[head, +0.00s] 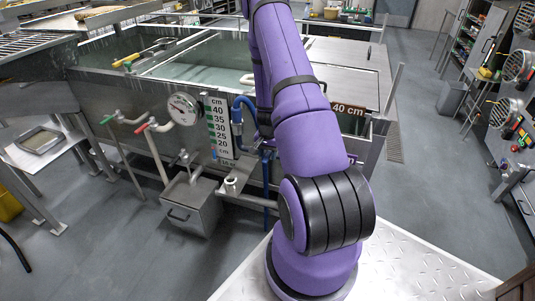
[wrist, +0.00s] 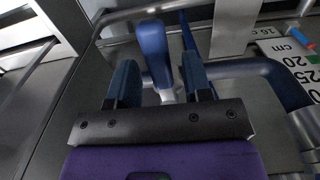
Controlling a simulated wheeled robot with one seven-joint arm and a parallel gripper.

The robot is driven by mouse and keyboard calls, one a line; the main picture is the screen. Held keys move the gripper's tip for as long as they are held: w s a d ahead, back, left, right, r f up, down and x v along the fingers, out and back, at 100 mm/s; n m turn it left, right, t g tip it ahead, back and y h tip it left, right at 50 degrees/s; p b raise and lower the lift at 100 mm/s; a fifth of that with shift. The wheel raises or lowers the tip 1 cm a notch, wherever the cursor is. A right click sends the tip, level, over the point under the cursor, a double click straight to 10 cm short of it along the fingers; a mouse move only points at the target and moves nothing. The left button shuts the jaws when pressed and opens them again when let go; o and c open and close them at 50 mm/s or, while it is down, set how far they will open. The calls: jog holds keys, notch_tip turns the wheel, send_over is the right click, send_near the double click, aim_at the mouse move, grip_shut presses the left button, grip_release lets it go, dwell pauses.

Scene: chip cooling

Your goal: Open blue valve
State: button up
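The blue valve handle (wrist: 153,50) shows in the wrist view as a rounded blue lever on a pale stem. My gripper (wrist: 159,74) is open, with one finger on each side of the lever. Gaps show between the lever and both fingers, so it is not clamped. The lever's depth relative to the fingertips is hard to judge. In the head view, a blue pipe (head: 237,112) bends down the tank front beside the level scale. My purple arm hides most of the gripper and valve there.
The steel tank (head: 95,87) holds water. A green-handled valve (head: 110,118), a red-handled valve (head: 143,128) and a round gauge (head: 183,108) are left of the scale (head: 218,126). A steel box (head: 190,208) stands below. The grey floor (head: 110,240) is clear in front.

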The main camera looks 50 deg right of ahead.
grip_shut()
jog(key=shift+s+d+n, duration=0.1)
jog(key=shift+s+n, duration=0.05)
jog(key=shift+n, duration=0.15)
jog(key=s+d+n, duration=0.4)
jog(key=d+n, duration=0.1)
jog(key=n, duration=0.7)
jog(key=shift+s+d, duration=0.2)
jog(key=shift+d, duration=0.15)
dwell(0.3)
jog(key=shift+o, duration=0.8)
grip_release()
